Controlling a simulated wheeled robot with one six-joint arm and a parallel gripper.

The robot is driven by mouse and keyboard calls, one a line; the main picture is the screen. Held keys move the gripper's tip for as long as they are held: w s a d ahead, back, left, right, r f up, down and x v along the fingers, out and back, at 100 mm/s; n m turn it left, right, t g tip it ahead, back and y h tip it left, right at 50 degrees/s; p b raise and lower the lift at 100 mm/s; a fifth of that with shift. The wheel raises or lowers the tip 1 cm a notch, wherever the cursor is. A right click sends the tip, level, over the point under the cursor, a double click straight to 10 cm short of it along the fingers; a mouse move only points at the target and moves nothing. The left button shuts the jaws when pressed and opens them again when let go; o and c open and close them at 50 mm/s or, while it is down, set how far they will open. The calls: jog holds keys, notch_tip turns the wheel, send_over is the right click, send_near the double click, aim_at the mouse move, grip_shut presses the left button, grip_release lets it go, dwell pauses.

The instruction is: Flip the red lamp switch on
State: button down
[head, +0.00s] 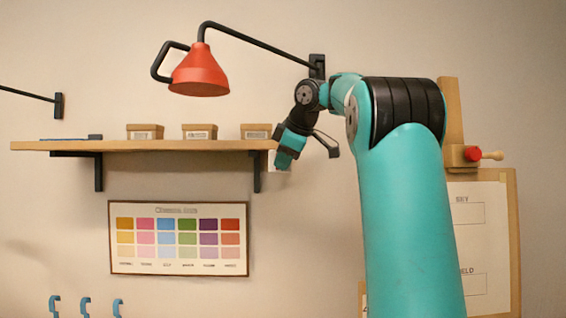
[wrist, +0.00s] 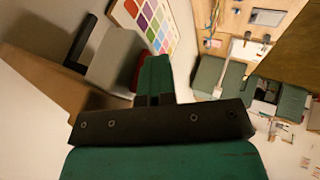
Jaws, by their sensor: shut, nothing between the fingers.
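The red lamp (head: 200,75) hangs from a black wall arm above the shelf in the head view. A pale box (head: 272,161), perhaps the switch housing, shows partly behind my gripper (head: 284,162) just below the shelf's right end. In the wrist view, a grey-white box (wrist: 113,58) has a red part (wrist: 137,76) on its near side, mostly hidden by my gripper (wrist: 156,60). The fingers are shut and empty, with their tips close beside the red part. I cannot tell whether they touch it, nor which way the switch is set.
The wooden shelf (head: 200,145) carries several small labelled boxes, with black brackets below. A framed colour chart (head: 178,238) hangs under it. A wooden easel-like frame (head: 511,240) with a red knob (head: 473,154) stands right of my arm. Blue hooks (head: 85,306) are at lower left.

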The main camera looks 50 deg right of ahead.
notch_tip(320, 180, up, 2)
jog(key=shift+p, duration=0.75)
jog(key=shift+f, duration=0.1)
jog(key=a+f+p+v, duration=0.1)
jog(key=p+v, duration=0.4)
jog(key=v, duration=0.7)
jog(key=shift+s+a+r, duration=0.2)
jog(key=shift+s+a, duration=0.35)
jog(key=shift+a, duration=0.15)
